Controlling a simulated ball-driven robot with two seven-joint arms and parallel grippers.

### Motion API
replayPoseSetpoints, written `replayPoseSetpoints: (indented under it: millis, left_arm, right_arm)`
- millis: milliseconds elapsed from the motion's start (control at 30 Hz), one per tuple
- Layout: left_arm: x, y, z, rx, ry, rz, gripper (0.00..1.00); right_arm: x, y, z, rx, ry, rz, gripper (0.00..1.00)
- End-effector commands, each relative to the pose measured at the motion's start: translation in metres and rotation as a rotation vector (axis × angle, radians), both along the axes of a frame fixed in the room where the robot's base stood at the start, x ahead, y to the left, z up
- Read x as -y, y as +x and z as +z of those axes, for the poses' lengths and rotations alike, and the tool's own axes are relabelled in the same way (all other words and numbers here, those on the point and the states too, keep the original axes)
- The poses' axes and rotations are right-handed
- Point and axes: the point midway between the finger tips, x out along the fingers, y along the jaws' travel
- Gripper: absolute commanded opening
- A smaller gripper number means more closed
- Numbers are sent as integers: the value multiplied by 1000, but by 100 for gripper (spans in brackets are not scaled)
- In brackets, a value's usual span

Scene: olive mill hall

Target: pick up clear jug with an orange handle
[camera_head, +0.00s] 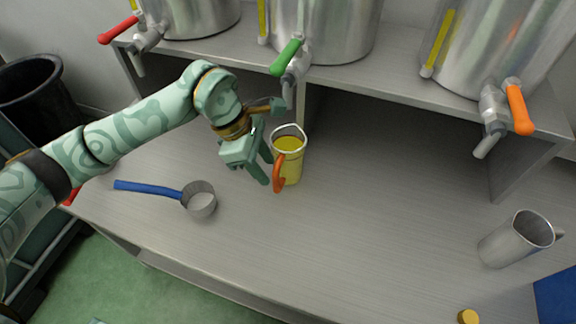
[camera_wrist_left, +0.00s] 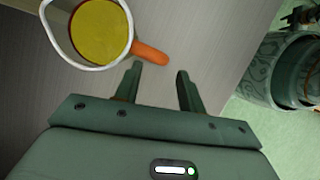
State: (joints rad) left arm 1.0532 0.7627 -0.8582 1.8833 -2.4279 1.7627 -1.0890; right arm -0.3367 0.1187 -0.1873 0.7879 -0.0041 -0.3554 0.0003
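The clear jug (camera_head: 293,166) stands upright on the steel bench below the middle tank, filled with yellow liquid. Its orange handle (camera_head: 279,174) is on the side toward my left gripper (camera_head: 265,172). In the left wrist view the jug (camera_wrist_left: 92,30) is seen from above at top left, with its handle (camera_wrist_left: 150,53) pointing right. My left gripper (camera_wrist_left: 160,74) is open there, and its fingers look empty. The handle lies just beyond the left-hand fingertip; I cannot tell if they touch. My right gripper is not in view.
A blue-handled scoop (camera_head: 200,200) lies left of the jug. Steel tanks with taps stand on the shelf (camera_head: 400,75) behind; the green-handled tap (camera_head: 287,58) hangs near my wrist. A metal pitcher (camera_head: 512,241) and yellow cap (camera_head: 468,317) are at right. The bench middle is clear.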

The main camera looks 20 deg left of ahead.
Motion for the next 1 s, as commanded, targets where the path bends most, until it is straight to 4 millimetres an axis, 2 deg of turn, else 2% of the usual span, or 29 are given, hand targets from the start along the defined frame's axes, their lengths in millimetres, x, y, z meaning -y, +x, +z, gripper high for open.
replayPoseSetpoints:
  millis: [167, 300, 400, 500, 700, 733, 867, 1000]
  left_arm:
    - [5, 1, -17, -2, -1, 1, 40]
    - [11, 1, -46, -8, -2, 0, 40]
    - [16, 2, -53, -4, -2, 0, 40]
    - [18, 2, -56, 0, -1, 1, 40]
    - [18, 2, -54, 3, -1, 1, 40]
    - [18, 2, -54, 3, -1, 1, 37]
    - [18, 2, -54, 2, -1, 2, 1]
    - [18, 3, -54, 4, -1, 1, 0]
  right_arm:
    - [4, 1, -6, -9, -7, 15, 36]
    - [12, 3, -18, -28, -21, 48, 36]
    - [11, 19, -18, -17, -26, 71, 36]
    - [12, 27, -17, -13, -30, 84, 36]
    - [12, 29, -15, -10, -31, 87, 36]
    - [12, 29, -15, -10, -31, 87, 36]
    - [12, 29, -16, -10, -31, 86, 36]
    - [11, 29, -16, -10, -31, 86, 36]
